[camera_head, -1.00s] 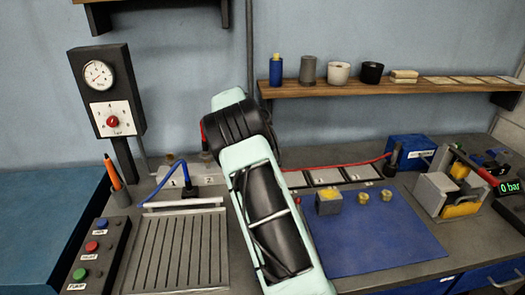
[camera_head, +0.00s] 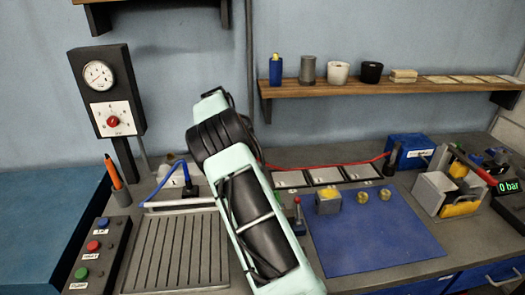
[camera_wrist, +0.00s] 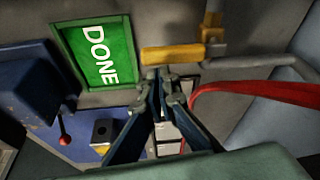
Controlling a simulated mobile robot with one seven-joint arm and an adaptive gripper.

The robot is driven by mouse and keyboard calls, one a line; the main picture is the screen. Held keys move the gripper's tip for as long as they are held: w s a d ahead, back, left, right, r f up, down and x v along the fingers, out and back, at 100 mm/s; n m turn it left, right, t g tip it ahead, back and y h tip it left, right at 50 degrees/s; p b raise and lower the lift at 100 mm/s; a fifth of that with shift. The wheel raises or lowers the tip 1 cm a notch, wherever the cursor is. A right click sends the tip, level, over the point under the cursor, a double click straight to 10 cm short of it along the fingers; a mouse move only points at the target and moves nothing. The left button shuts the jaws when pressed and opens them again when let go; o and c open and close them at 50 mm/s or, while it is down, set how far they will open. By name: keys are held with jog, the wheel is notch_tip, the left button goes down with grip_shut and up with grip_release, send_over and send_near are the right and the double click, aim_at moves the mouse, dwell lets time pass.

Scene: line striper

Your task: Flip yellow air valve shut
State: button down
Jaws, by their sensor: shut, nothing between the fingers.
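The yellow air valve handle (camera_wrist: 172,54) shows at the top middle of the wrist view, as a stubby bar lying roughly level in the picture. A grey pipe (camera_wrist: 255,62) runs to the right beside it. My gripper (camera_wrist: 163,82) is shut and empty, its fingertips just below the handle in the picture. I cannot tell whether they touch it. In the head view my arm hides both the gripper and the valve.
A green panel reading "DONE" (camera_wrist: 98,42) is left of the handle in the wrist view. A red hose (camera_wrist: 235,92) curves close on the right. In the head view, a red-knobbed lever (camera_head: 298,215) stands beside the blue mat (camera_head: 375,245).

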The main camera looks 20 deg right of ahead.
jog(key=shift+a+f, duration=0.1)
jog(key=shift+a, duration=0.2)
notch_tip(320, 180, up, 10)
jog(key=d+b, duration=0.1)
jog(key=shift+f, duration=0.2)
dwell(0.5)
jog(key=shift+d, duration=0.15)
